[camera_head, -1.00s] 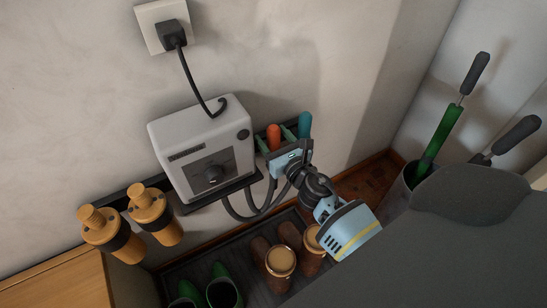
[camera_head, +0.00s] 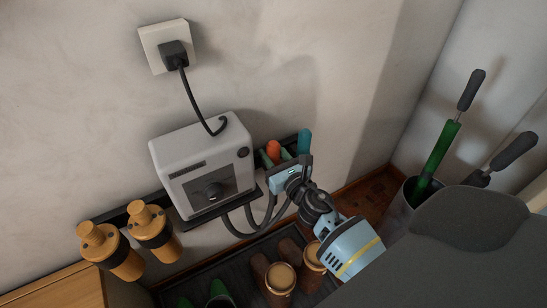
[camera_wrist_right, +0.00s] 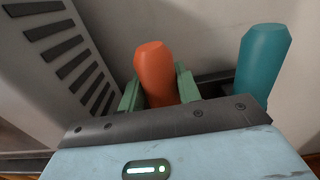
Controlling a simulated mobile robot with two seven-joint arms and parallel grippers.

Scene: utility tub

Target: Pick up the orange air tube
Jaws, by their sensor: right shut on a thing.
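The orange air tube (camera_head: 273,149) stands upright on the wall rack, to the right of the white box. It also shows in the middle of the wrist view (camera_wrist_right: 155,72). My right gripper (camera_head: 276,158) reaches it from the front right. Its green fingers are shut on the tube, one on each side, as the wrist view also shows (camera_wrist_right: 157,92). The tube's lower end is hidden behind the gripper body. A teal tube (camera_head: 304,141) stands just to the right, apart from the fingers. My left gripper is not in view.
The white box (camera_head: 203,165) with a dial sits close left, with dark hoses (camera_head: 240,222) below it. Orange fittings (camera_head: 152,232) hang farther left. Brown boots (camera_head: 275,280) stand below. A bin with green and dark handles (camera_head: 403,205) is at right.

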